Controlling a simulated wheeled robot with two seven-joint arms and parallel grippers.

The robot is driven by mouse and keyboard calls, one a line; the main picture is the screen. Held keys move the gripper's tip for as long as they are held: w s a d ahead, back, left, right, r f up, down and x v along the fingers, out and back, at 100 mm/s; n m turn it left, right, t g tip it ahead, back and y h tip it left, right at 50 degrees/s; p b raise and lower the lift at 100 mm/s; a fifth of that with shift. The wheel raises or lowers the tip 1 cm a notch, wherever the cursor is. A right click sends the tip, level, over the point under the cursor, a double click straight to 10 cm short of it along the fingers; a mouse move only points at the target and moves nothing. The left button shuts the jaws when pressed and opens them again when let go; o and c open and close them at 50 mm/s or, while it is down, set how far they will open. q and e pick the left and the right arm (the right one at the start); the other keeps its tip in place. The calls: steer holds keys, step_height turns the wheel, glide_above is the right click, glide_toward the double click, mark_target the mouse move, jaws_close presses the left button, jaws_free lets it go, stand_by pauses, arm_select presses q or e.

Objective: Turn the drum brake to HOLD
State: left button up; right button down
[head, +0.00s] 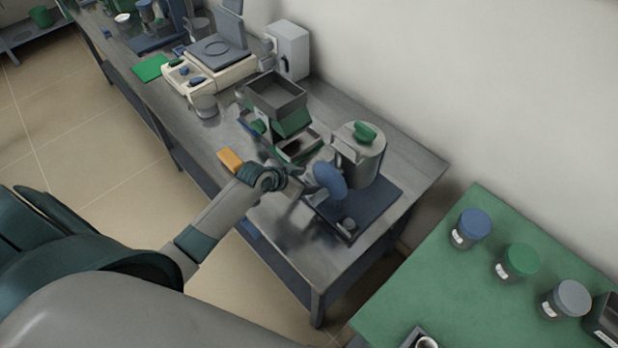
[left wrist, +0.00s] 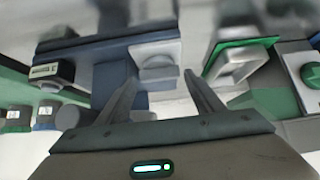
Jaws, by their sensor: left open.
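A grey drum (head: 358,155) with a green grip on its lid and a blue disc (head: 330,180) at its side stands on a dark blue base (head: 385,203). A small grey knob (head: 347,225) is at the base's front corner. In the left wrist view, my left gripper (left wrist: 161,78) is open and empty. A round grey knob on a pale plate (left wrist: 157,66) shows beyond and between its fingertips. I cannot read any HOLD mark or tell the brake's setting.
A green and grey hopper (head: 278,100) and an orange block (head: 230,160) are left of the drum. A cream balance (head: 210,70) stands farther back. A green-topped table (head: 450,285) with lidded jars is at the right. A gap separates the two tables.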

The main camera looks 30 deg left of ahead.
arm_select(q)
steer(key=shift+w+d+f, duration=0.1)
steer(key=shift+w+f, duration=0.25)
steer(key=shift+f, duration=0.05)
steer(key=c, duration=0.8)
steer(key=shift+o, duration=0.2)
